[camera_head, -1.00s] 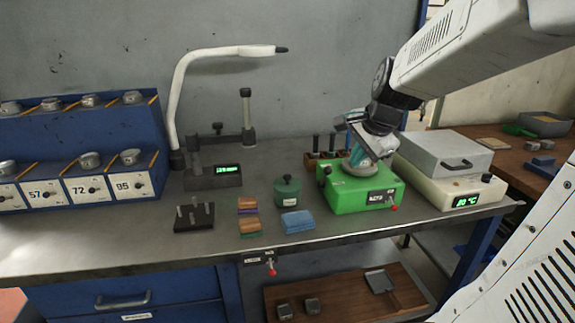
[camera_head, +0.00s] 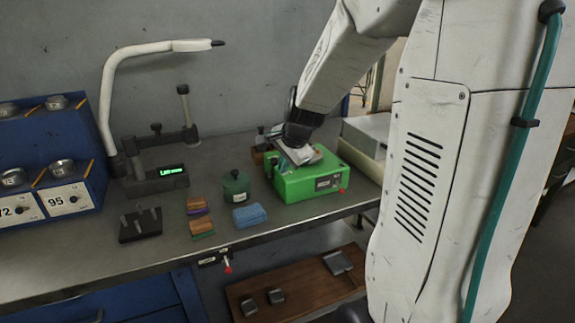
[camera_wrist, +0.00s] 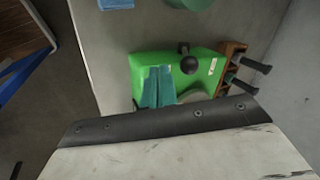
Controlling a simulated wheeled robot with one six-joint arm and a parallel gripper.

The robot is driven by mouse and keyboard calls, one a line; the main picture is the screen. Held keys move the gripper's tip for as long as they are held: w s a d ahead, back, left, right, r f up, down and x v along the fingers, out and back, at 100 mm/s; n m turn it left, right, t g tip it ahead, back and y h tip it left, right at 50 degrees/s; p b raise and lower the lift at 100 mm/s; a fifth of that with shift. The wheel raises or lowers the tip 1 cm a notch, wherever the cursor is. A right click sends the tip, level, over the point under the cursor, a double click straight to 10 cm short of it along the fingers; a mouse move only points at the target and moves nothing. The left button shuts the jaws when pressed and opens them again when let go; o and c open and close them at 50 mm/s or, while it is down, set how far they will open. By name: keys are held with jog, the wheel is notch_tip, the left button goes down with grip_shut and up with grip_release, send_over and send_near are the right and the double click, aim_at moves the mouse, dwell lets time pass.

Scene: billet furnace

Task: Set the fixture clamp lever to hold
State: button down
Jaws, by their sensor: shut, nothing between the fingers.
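A green box (camera_head: 308,180) stands on the bench, with a small plate (camera_head: 328,181) and a red-tipped lever (camera_head: 342,190) on its front. Another red-tipped lever (camera_head: 227,267) hangs below the bench's front edge beside a label plate (camera_head: 213,257). I cannot read which one is the fixture clamp lever. My gripper (camera_wrist: 155,85) has teal fingers, shut and empty, over the green box. The wrist view also shows a black knob (camera_wrist: 189,64) on the green box beyond the fingertips. Contact with the box cannot be told. A pale round part beside the fingers is mostly hidden.
A dark green pot (camera_head: 236,188), a blue cloth (camera_head: 249,216), brown blocks (camera_head: 200,217) and a black peg block (camera_head: 140,225) stand left of the green box. A white curved lamp (camera_head: 107,95) rises behind. A wooden board (camera_head: 295,285) lies below the bench.

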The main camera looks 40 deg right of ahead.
jog(key=shift+w+r, duration=0.15)
jog(key=shift+w, duration=0.5)
jog(key=shift+r, duration=0.1)
